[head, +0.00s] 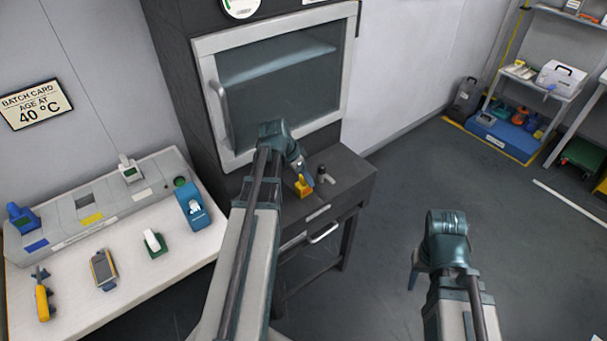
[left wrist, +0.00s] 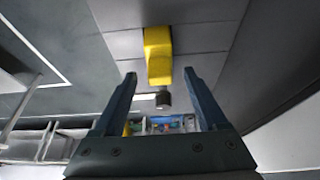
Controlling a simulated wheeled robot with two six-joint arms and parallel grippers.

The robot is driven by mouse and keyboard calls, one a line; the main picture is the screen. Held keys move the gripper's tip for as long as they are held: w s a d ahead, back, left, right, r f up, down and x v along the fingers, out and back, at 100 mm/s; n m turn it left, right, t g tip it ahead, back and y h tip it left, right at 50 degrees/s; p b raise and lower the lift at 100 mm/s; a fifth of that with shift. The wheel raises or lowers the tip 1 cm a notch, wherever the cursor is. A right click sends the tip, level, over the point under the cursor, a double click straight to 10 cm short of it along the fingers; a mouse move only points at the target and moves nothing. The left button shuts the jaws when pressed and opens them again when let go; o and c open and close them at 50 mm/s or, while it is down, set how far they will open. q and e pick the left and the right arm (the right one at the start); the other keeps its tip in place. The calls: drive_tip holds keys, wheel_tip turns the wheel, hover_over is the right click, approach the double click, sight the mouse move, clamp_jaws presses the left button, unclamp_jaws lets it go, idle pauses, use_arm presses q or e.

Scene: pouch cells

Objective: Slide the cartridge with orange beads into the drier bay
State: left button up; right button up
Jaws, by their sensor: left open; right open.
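A small yellow block (head: 304,186) stands on the dark stand below the glass-fronted cabinet. In the left wrist view the yellow block (left wrist: 158,52) shows beyond and between my fingers, with a dark knob at its near end. My left gripper (left wrist: 160,76) is open; contact with the block cannot be told. My right gripper (head: 413,278) is open over the floor, away from the benches, its fingers partly hidden. A white piece in a green base (head: 154,243) sits on the white bench. I cannot make out orange beads, nor tell which opening is the drier bay.
A long grey panel (head: 130,207) with a dark square recess (head: 85,201) lines the white bench. A blue holder (head: 194,206), a handheld meter (head: 103,270) and a yellow tool (head: 42,300) are there too. The cabinet (head: 290,95) is closed. Open floor lies right.

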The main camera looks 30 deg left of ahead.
use_arm(q)
drive_tip(key=p+v, duration=0.9)
drive_tip(key=v, duration=0.1)
drive_tip(key=shift+s+r, duration=0.2)
drive_tip(key=shift+r, duration=0.15)
drive_tip(key=s+d+g+y, duration=0.1)
drive_tip(key=s+d, duration=0.3)
drive_tip(key=d, duration=0.6)
drive_tip(key=s+d+f+g+y, duration=0.1)
drive_tip(key=s+d, duration=0.3)
drive_tip(key=d, duration=0.7)
drive_tip(key=s+d+g+y, duration=0.1)
drive_tip(key=s+d, duration=0.3)
drive_tip(key=d, duration=0.7)
drive_tip(key=shift+f+n+g, duration=0.3)
drive_tip(key=shift+g, duration=0.4)
drive_tip(key=shift+s+d, duration=0.1)
drive_tip(key=shift+s, duration=0.05)
